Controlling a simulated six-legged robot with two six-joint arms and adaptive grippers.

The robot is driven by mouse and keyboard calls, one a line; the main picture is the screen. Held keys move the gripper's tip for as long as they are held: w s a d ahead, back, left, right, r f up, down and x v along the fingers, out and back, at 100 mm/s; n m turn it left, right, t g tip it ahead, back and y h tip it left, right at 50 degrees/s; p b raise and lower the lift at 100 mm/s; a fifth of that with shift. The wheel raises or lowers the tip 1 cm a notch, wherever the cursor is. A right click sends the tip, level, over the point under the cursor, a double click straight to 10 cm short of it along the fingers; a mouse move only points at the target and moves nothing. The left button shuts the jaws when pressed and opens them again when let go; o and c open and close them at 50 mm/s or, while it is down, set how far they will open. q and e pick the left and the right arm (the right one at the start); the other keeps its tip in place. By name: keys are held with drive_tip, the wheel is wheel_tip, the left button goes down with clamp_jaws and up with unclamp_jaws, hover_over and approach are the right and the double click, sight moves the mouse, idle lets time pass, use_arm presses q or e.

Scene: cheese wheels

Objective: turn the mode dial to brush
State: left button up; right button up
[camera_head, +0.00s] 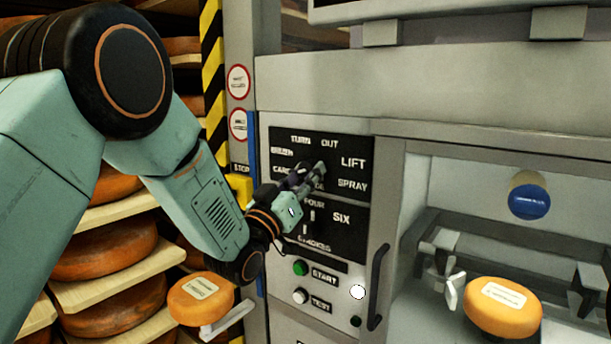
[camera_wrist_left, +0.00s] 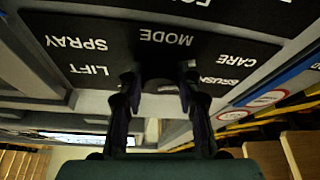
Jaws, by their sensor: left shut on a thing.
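The mode dial (camera_wrist_left: 160,86) is a small knob on the black upper panel (camera_head: 347,147), ringed by the words TURN, OUT, LIFT, SPRAY, CARE and BRUSH. My left gripper (camera_head: 312,176) reaches in from the left and is shut on the dial, hiding most of it in the head view. In the left wrist view, where the lettering is upside down, the left gripper's fingers (camera_wrist_left: 158,80) stand on either side of the dial. Which word the dial points at cannot be told. My right gripper is not in view.
Below are a second dial (camera_head: 312,222) marked FOUR and SIX, a green START button (camera_head: 300,268) and a pale TEST button (camera_head: 299,296). A vertical handle (camera_head: 377,287) stands right of them. An orange cheese wheel (camera_head: 503,318) sits in the bay; racks of wheels stand left.

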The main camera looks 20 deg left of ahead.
use_arm(q)
drive_tip(key=m+h+b, duration=0.1)
drive_tip(key=m, duration=0.1)
drive_tip(key=m+h+b, duration=0.1)
drive_tip(key=m+b, duration=0.1)
drive_tip(key=m, duration=0.1)
drive_tip(key=shift+a+m+g+h, duration=0.2)
drive_tip(key=shift+m+g+h, duration=0.1)
drive_tip(key=shift+g, duration=0.1)
drive_tip(key=m+g+h+b, duration=0.1)
drive_tip(key=m+h, duration=0.1)
drive_tip(key=m, duration=0.2)
drive_tip(key=shift+w+a+r+b, duration=0.1)
drive_tip(key=shift+b, duration=0.2)
drive_tip(key=shift+m+g+h+b, duration=0.4)
drive_tip(key=shift+m+g, duration=0.3)
drive_tip(key=shift+m, duration=0.6)
drive_tip(key=shift+r+m, duration=0.1)
drive_tip(key=shift+m, duration=0.2)
drive_tip(key=o, duration=1.1)
drive_tip(key=shift+o, duration=0.2)
